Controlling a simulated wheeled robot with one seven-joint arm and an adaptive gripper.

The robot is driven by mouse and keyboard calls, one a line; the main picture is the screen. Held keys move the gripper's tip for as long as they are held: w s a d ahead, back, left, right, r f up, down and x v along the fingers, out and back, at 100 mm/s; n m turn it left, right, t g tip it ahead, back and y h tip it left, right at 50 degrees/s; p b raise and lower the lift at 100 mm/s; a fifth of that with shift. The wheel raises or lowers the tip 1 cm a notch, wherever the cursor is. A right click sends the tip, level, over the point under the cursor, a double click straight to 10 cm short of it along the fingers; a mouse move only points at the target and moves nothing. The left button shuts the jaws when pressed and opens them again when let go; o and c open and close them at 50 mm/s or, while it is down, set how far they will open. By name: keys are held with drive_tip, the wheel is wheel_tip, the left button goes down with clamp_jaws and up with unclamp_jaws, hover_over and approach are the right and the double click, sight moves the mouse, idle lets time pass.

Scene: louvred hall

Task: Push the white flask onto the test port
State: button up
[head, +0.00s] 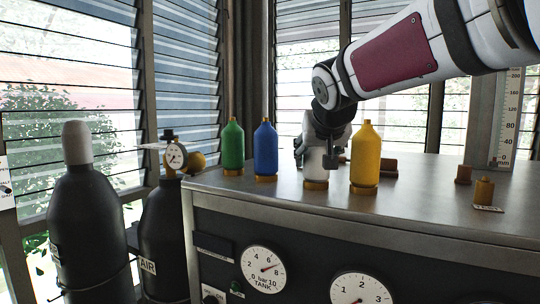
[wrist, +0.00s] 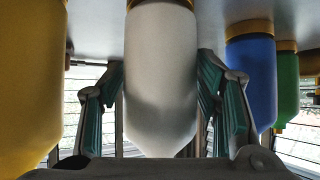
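The white flask (head: 315,166) stands upright on the bench top, on a brass-coloured base (head: 316,184). In the wrist view the flask (wrist: 160,80) fills the middle and appears upside down. My gripper (head: 322,150) comes down over the flask's upper part, hiding its top in the head view. In the wrist view my gripper's fingers (wrist: 161,85) bend inward on both sides and appear to press against the flask. A small brass fitting with a label (head: 484,191) stands at the bench's right; I cannot tell whether it is the test port.
A yellow flask (head: 366,155) stands close right of the white one; blue (head: 265,150) and green (head: 233,146) flasks stand to its left. Small brown blocks (head: 463,174) lie behind. Dark cylinders (head: 88,230) and a gauge (head: 175,156) stand left of the bench.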

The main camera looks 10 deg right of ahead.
clamp_jaws()
drive_tip(key=shift+r, duration=0.1)
drive_tip(key=shift+r, duration=0.1)
drive_tip(key=shift+r, duration=0.2)
drive_tip(key=shift+r+p, duration=0.1)
drive_tip(key=shift+p, duration=0.25)
drive_tip(key=shift+r+p, duration=1.4)
drive_tip(key=shift+r, duration=0.65)
